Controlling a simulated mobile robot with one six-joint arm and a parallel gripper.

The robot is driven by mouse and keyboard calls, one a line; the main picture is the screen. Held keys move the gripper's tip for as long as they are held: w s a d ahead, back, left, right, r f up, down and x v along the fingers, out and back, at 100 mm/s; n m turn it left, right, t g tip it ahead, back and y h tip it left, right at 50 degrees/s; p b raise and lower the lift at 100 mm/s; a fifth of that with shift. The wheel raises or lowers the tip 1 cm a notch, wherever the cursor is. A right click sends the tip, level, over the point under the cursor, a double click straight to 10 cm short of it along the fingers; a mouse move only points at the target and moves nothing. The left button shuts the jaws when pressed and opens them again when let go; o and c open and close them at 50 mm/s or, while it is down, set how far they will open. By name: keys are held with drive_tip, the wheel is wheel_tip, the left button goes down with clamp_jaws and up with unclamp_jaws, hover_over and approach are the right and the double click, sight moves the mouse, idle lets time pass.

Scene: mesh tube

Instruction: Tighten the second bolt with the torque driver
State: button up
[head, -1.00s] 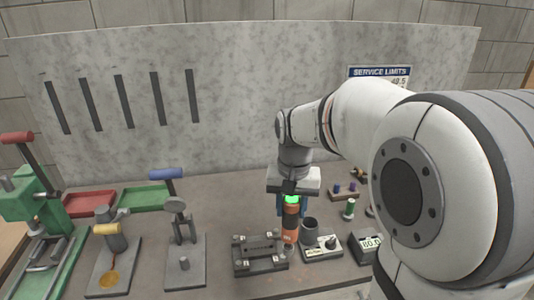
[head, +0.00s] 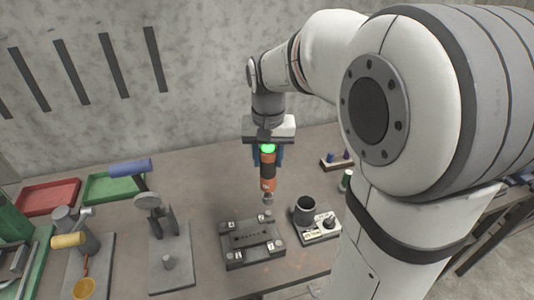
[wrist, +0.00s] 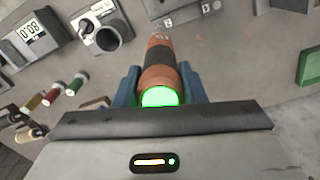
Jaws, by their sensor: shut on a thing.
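My gripper (head: 268,158) is shut on the torque driver (head: 268,175), an orange and black tool with a glowing green top. The driver hangs upright with its tip down, above the back right part of the dark bolt fixture (head: 232,257). In the wrist view the driver (wrist: 158,62) lies between my blue fingers, its green end nearest me. The fixture has a bolt spot at each corner; they are too small to tell which bolts are tight. The driver's tip looks apart from the fixture in the head view.
A dark cup (head: 305,211) and a small box with a knob (head: 322,228) stand right of the fixture. The wrist view shows a digital display (wrist: 30,40).

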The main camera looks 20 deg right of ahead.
sight(268, 177)
drive_tip(key=shift+f+b, duration=1.6)
drive_tip(key=shift+f, duration=0.85)
drive_tip(key=shift+s+f+b, duration=0.2)
drive_tip(key=shift+f+b, duration=0.3)
drive_tip(key=shift+f, duration=0.4)
idle(1.2)
drive_tip(key=shift+r, duration=0.1)
idle(0.5)
drive_tip(key=shift+r+p, duration=2.45)
drive_tip(key=shift+r, duration=0.6)
drive_tip(key=shift+f, duration=0.1)
